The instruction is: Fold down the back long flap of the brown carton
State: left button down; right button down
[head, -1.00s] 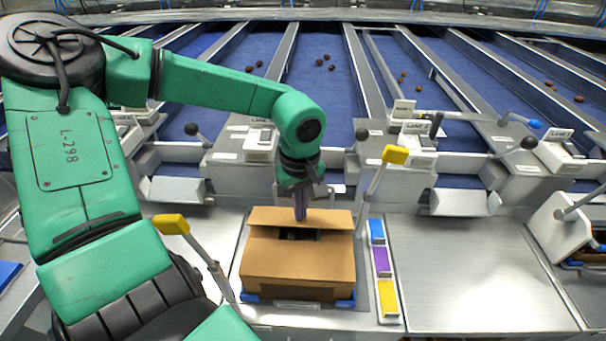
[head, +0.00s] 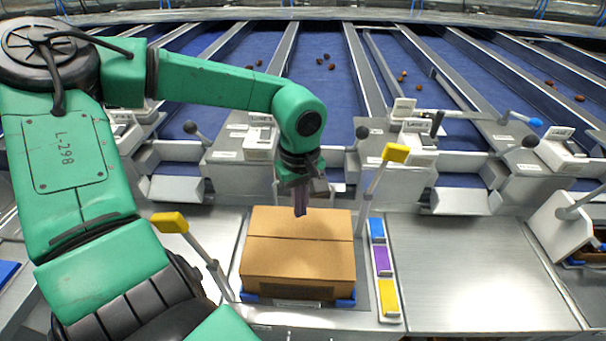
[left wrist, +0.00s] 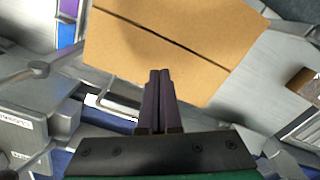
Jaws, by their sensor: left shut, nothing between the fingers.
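The brown carton (head: 298,268) stands on the metal bench. Its back long flap (head: 300,222) and front long flap (head: 296,257) both lie flat across the top, with a thin dark seam between them. My left gripper (head: 300,213) is shut and empty, pointing down over the back part of the carton. In the left wrist view its closed fingers (left wrist: 158,75) show in front of the carton top (left wrist: 190,40) and the seam. I cannot tell whether the fingertips touch the flap. My right gripper is not in view.
Yellow-tipped levers stand left (head: 170,223) and right (head: 395,153) of the carton. Blue, purple and yellow blocks (head: 382,262) lie in a strip at its right. The metal bench (head: 465,270) farther right is clear. Lane chutes and their boxes stand behind.

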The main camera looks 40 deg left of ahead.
pick_arm(q)
notch_tip(320, 180, up, 8)
jog(key=p, duration=0.4)
jog(key=shift+f, duration=0.15)
